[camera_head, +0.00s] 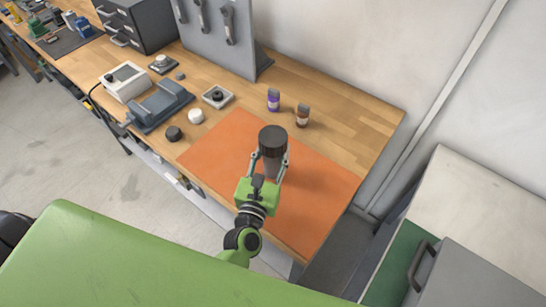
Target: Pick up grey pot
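The grey pot (271,166) is a dark grey cylinder with a wide black lid (272,138). It is over the orange mat (221,150) and looks upright. I cannot tell whether it touches the mat. My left gripper (270,160), with a green body, comes up from below in the picture. Its fingers are on either side of the pot, just below the lid. The view does not show whether they press on it. The pot's lower part is partly hidden by the gripper. My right gripper is not in view.
A purple bottle (273,101) and a brown bottle (302,116) stand behind the mat. A white knob (195,116), a black knob (174,133) and a grey device (160,106) are to the left. A grey tool panel (215,35) rises behind. The mat's right part is clear.

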